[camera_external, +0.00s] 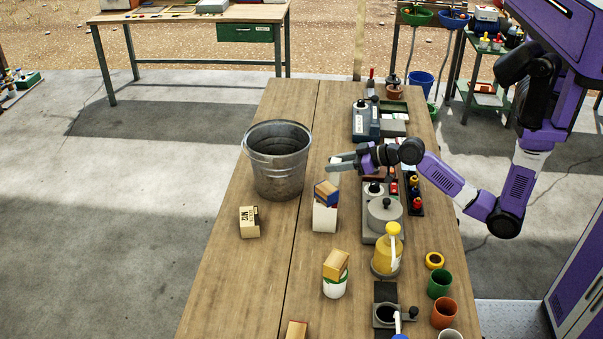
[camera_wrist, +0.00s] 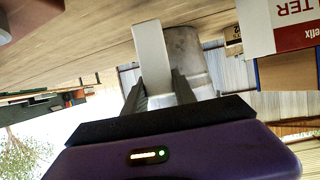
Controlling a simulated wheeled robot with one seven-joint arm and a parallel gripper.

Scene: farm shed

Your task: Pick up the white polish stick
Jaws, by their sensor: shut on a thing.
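My gripper (camera_external: 342,163) is shut on the white polish stick (camera_wrist: 150,52). In the wrist view my gripper (camera_wrist: 160,90) has one finger on each side of the pale, block-like stick, which sticks out past the fingertips. In the external view the gripper points left over the wooden table, beside the bucket's right rim. Only a small pale part between the fingers shows there, so the stick is hard to make out. I cannot tell its exact height above the table.
A metal bucket (camera_external: 274,178) stands left of my gripper; it also shows in the wrist view (camera_wrist: 186,52). A scale (camera_external: 376,230) and yellow pump bottle (camera_external: 386,254) stand to the right. The table's left front is mostly clear.

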